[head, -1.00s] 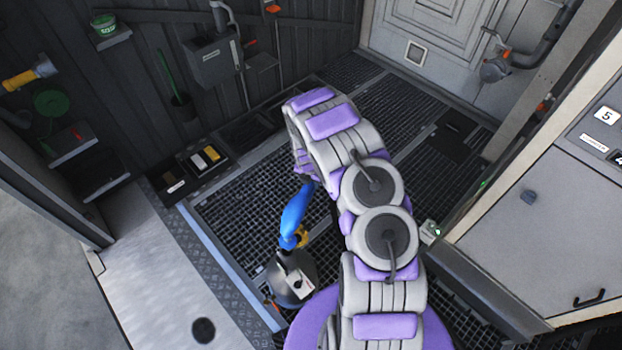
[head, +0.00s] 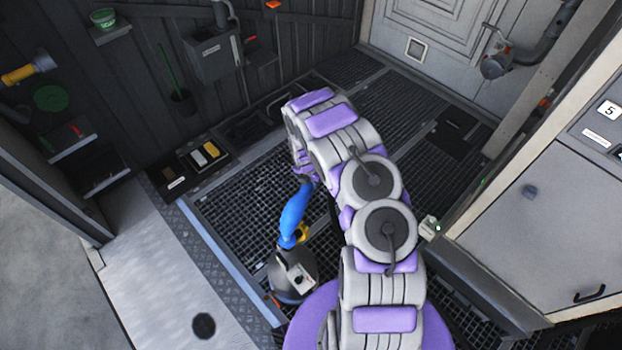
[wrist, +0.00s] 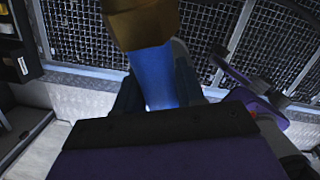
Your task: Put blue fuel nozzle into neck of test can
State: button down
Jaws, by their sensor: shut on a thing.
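The blue fuel nozzle (head: 293,214) hangs below my gripper (head: 306,180) in the head view, its lower end over the top of the test can. My gripper (wrist: 158,92) is shut on the blue nozzle (wrist: 152,68), which shows between the dark jaws in the wrist view. A brass-coloured part (wrist: 142,22) covers the nozzle's upper end there. The test can (head: 289,283), dark with a pale label, stands on the grating at my base. A yellow part (head: 303,232) shows beside the nozzle's low end. The can's neck is hidden, so I cannot tell whether the nozzle is inside it.
A dark tray (head: 190,168) with yellow and white items lies left of the grating. A pale metal ledge (head: 150,255) runs along the left. A grey cabinet (head: 530,230) stands at right. The grating (head: 400,105) behind my arm is mostly clear.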

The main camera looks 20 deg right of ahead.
jog(key=shift+a+f, duration=0.1)
jog(key=shift+f, duration=0.25)
jog(key=shift+f+b, duration=0.9)
jog(key=shift+f, duration=1.3)
jog(key=c, duration=0.6)
grip_release()
jog(key=r+p, duration=0.2)
jog(key=r, duration=0.3)
jog(key=s+a+r+p, duration=0.1)
jog(key=r+p, duration=0.1)
jog(key=r, duration=0.4)
jog(key=a+r+p, duration=0.1)
jog(key=r+p, duration=0.1)
jog(key=r, duration=0.4)
jog(key=shift+s+r, duration=0.2)
